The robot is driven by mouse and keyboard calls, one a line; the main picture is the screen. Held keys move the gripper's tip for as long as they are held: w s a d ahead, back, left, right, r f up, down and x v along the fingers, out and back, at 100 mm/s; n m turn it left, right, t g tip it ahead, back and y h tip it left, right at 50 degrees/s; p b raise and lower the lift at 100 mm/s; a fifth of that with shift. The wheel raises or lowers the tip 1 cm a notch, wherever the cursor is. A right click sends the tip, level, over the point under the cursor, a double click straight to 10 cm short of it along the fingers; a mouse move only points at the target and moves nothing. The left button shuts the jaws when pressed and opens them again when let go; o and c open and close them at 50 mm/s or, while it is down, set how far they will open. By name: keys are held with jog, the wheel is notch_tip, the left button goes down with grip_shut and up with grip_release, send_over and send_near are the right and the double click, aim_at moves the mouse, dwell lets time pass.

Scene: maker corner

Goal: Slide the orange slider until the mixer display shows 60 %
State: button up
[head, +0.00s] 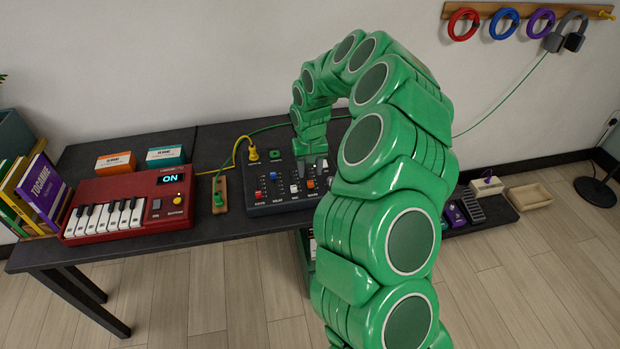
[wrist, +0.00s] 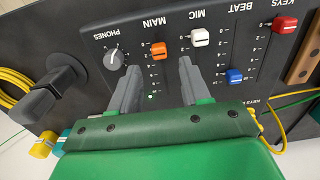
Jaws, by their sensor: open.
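The dark mixer (head: 262,210) stands on the black table, with several coloured slider caps. The orange slider (head: 310,184) is the cap under MAIN; it also shows in the wrist view (wrist: 158,50). My gripper (head: 312,164) is above the mixer, pointing down. In the wrist view its open fingers (wrist: 161,66) show on either side of the MAIN track, with the orange cap just beyond their tips. I cannot tell whether they touch it. I see no readable percentage on a mixer display in either view.
Beside the orange slider are the white MIC slider (wrist: 200,37), the PHONES knob (wrist: 113,57) and the blue BEAT slider (wrist: 233,76). The red KEYS slider (wrist: 286,24) is farther right. A red keyboard (head: 125,190) and a yellow plug (head: 253,155) are left of my arm.

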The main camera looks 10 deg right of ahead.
aim_at(310, 181)
jog(key=shift+f, duration=2.2)
jog(key=shift+c, duration=0.5)
grip_shut()
